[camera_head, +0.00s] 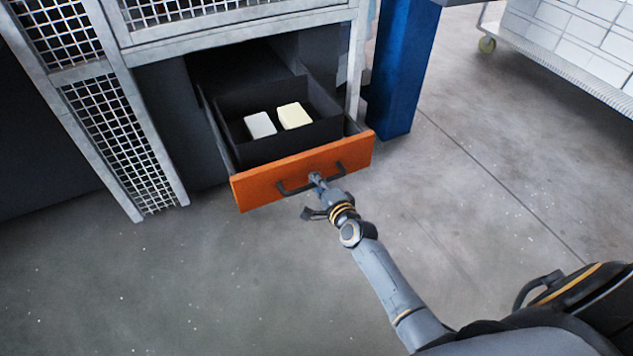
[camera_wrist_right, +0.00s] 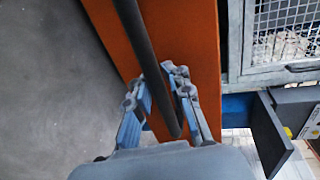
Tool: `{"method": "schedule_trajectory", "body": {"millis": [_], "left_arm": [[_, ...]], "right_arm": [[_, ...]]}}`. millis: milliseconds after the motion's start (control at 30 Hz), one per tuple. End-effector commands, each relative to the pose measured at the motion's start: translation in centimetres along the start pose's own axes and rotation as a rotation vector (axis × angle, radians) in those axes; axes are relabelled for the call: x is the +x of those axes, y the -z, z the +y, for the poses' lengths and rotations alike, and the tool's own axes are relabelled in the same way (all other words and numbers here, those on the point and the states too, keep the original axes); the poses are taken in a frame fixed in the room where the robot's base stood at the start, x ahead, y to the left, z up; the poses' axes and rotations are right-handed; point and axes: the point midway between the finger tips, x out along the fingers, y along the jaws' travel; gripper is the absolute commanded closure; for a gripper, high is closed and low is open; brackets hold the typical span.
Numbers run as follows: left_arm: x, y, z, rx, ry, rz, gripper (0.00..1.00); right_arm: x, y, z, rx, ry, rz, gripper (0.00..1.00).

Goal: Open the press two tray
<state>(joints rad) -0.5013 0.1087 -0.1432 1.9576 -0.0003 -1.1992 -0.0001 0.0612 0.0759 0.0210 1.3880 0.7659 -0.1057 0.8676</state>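The press tray is a dark drawer with an orange front (camera_head: 345,158), and it stands pulled out from under the press frame. A dark bar handle (camera_head: 296,187) is fixed across its front; the bar also shows in the wrist view (camera_wrist_right: 138,40). My right gripper (camera_head: 317,181) is at the handle's right part. In the wrist view its fingers (camera_wrist_right: 158,82) lie on both sides of the bar, tips close against it, so it appears shut on the handle. My left gripper is not in view.
A metal frame with mesh panels (camera_head: 120,140) stands to the left of the tray. A blue post (camera_head: 398,70) rises close to the right. A wheeled white cart or rack (camera_head: 580,45) is at the top right. The concrete floor in front is clear.

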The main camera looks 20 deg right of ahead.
Motion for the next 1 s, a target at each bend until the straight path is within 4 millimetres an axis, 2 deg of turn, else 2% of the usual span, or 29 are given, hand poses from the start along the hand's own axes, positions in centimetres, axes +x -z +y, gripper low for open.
{"method": "schedule_trajectory", "body": {"millis": [67,467,667,1000], "left_arm": [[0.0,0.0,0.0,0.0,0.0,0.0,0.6],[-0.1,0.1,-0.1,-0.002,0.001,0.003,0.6],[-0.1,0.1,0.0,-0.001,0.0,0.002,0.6],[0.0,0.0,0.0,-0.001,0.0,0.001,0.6]], "right_arm": [[0.0,0.0,0.0,0.0,0.0,0.0,0.64],[-0.6,0.0,0.2,0.001,-0.002,0.0,0.64],[-3.5,0.0,0.2,0.001,-0.003,0.001,0.64],[-10.1,0.0,0.2,-0.001,-0.004,0.0,0.64]]}}
